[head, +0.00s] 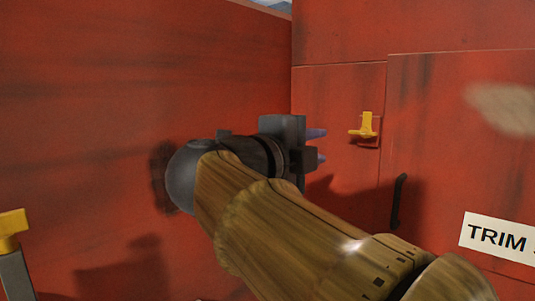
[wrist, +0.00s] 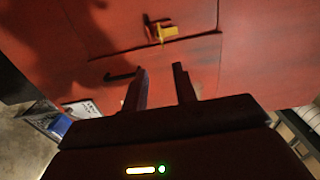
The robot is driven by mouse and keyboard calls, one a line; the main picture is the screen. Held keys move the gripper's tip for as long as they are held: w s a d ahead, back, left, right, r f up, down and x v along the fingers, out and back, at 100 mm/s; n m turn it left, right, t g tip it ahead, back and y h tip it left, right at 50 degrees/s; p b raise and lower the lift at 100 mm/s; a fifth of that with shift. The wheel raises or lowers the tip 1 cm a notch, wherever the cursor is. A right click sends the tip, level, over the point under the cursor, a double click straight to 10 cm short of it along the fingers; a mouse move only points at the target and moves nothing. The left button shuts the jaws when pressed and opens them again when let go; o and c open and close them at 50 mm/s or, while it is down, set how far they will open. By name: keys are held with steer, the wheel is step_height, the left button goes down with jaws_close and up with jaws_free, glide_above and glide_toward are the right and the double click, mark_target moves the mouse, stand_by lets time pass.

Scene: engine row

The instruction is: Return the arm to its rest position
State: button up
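My arm reaches up from the lower right in the head view, and my gripper (head: 321,146) sits at its end in front of a red panel corner. In the wrist view my gripper (wrist: 160,78) has its two fingers apart with nothing between them. A yellow latch (head: 366,125) is on the red wall to the right of my gripper, apart from it. The yellow latch also shows in the wrist view (wrist: 163,32), beyond the fingertips. A black handle (head: 398,201) is on the red door below the latch.
A red wall (head: 130,80) stands close on the left. A white sign (head: 500,238) reading "TRIM" is at the right. A yellow-topped grey post (head: 13,230) stands at the lower left. The wrist view shows a blue item (wrist: 57,126) on the floor side.

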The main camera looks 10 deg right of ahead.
steer(key=w+a+f+n+t+y+b, duration=0.1)
steer(key=w+a+f+n+t+y, duration=0.1)
steer(key=w+f+n+t+y, duration=0.75)
steer(key=w+a+f+n+g+y, duration=0.1)
steer(key=w+f+n+g+y, duration=0.15)
steer(key=f+n, duration=0.35)
steer(key=w+a+f+n+g+y, duration=0.1)
steer(key=a+f+n+g, duration=0.15)
steer(key=f+n, duration=0.45)
steer(key=s+d+f+n+g+y+b, duration=0.15)
steer(key=s+f+g, duration=0.25)
steer(key=f, duration=0.6)
steer(key=s+f+n+g+y, duration=0.1)
steer(key=s+f+n+g, duration=0.3)
steer(key=f, duration=0.6)
steer(key=s+d+f+g+h, duration=0.1)
steer(key=s+d+f+g, duration=0.2)
steer(key=s+f, duration=0.7)
steer(key=shift+s+g+b, duration=0.35)
steer(key=shift+s+g, duration=0.6)
steer(key=shift+s, duration=0.2)
steer(key=shift+d, duration=0.1)
